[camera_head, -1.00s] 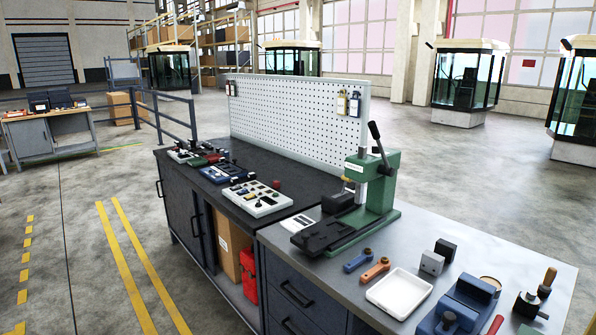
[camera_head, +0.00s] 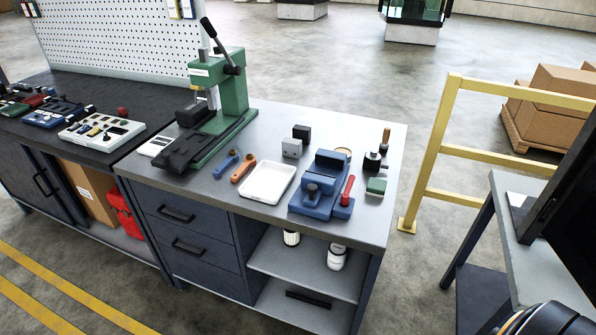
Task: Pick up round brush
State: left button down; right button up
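I cannot make out a round brush for certain. A small upright item with a wooden handle (camera_head: 385,138) and a dark block (camera_head: 373,161) stand at the right end of the grey worktop. A flat round tan-rimmed item (camera_head: 343,150) lies behind the blue vise (camera_head: 321,186), which partly hides it. Neither of my grippers can be made out in the head view.
A green press (camera_head: 225,95), blue and orange tools (camera_head: 243,171) and a white tray (camera_head: 268,182) share the worktop (camera_head: 370,228). A yellow railing (camera_head: 440,140) stands to the right, beside another grey table (camera_head: 530,250). Floor shows between the tables.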

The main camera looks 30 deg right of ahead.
aim_at(384, 145)
jog(key=z, duration=1.5)
